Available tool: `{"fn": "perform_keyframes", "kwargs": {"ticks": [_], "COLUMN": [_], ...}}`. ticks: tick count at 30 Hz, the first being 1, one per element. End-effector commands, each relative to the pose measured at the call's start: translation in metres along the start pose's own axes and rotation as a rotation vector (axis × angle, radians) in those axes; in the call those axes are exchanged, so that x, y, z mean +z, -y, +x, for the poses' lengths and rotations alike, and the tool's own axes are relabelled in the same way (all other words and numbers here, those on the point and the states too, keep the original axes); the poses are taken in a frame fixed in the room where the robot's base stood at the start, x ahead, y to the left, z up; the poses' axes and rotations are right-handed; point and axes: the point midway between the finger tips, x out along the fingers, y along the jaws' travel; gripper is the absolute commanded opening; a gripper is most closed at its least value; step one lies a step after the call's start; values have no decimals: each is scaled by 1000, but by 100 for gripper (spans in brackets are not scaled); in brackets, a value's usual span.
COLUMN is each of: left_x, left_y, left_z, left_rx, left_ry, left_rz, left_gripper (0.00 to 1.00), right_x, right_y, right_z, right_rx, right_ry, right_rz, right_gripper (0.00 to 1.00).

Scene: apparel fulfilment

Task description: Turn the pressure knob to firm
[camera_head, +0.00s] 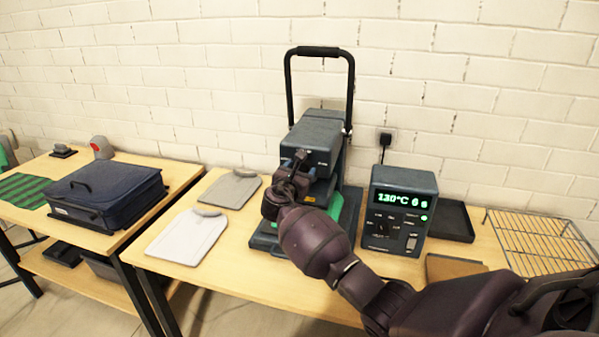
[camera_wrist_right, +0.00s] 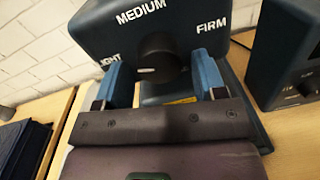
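The heat press (camera_head: 318,135) stands on the table with its black handle raised. In the right wrist view its front face carries the words LIGHT, MEDIUM and FIRM around a dark round pressure knob (camera_wrist_right: 158,56). My right gripper (camera_head: 291,170) is in front of this face; in the wrist view its two blue fingers (camera_wrist_right: 160,70) are apart, one on each side of the knob. I cannot tell whether they touch it. No pointer mark on the knob is clear, so its setting cannot be read. In the head view my gripper hides the knob. My left gripper is not in view.
A control box (camera_head: 400,205) with a green display stands right of the press. A wire rack (camera_head: 540,243) and a black tray (camera_head: 452,221) lie further right. Two grey garment-shaped boards (camera_head: 187,238) lie left. A dark blue case (camera_head: 106,190) sits on the neighbouring table.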

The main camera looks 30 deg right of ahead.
Motion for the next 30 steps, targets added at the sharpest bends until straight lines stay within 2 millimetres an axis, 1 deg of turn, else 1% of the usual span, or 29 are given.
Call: {"fn": "perform_keyframes", "kwargs": {"ticks": [1, 6, 8, 14, 20, 26, 30], "left_x": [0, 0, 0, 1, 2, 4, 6], "left_y": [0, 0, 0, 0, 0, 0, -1], "left_z": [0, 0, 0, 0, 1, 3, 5], "left_rx": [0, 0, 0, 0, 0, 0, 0], "left_ry": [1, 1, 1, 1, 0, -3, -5], "left_rz": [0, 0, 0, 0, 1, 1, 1], "left_gripper": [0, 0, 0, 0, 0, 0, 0], "right_x": [0, 0, 0, 0, 0, -1, -1], "right_y": [0, 0, 0, 0, 0, 0, -1], "right_z": [0, 0, 0, 0, -1, -1, -1], "right_rx": [0, 0, 0, 0, -1, -2, -3], "right_ry": [0, 0, 0, -1, -5, -14, -22], "right_rz": [0, 0, 0, 13, 83, 227, 355], "right_gripper": [56, 30, 22, 22, 22, 22, 22]}}
